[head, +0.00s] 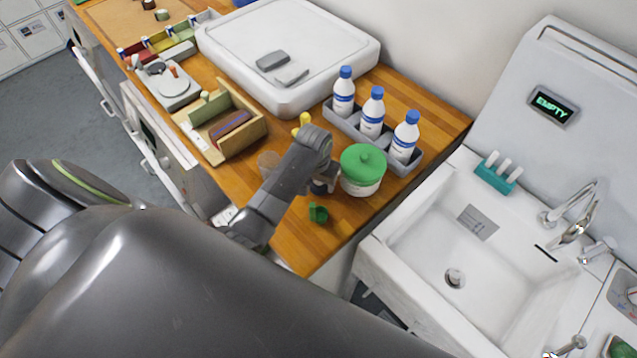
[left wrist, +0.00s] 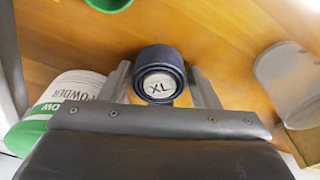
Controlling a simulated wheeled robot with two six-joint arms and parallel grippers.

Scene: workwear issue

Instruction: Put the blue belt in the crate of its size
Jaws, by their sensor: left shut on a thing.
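My left gripper (head: 322,184) is shut on a rolled dark blue belt (left wrist: 158,72), low over the wooden counter beside the green-lidded jar. In the left wrist view the belt sits between the two fingers (left wrist: 160,88). Its round pale end label seems to read XL, turned upside down. A row of small coloured crates stands at the far left of the counter: a red one (head: 134,50), a yellow one (head: 160,42) and a green one (head: 183,32) among them. Their size marks are too small to read. My right gripper is not in view.
The powder jar (head: 362,170) and a small green object (head: 318,213) stand close to the gripper. Bottles in a grey rack (head: 412,165) are behind. A wooden box (head: 245,140), a white lidded bin (head: 290,45) and a grey device (head: 168,85) lie toward the crates.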

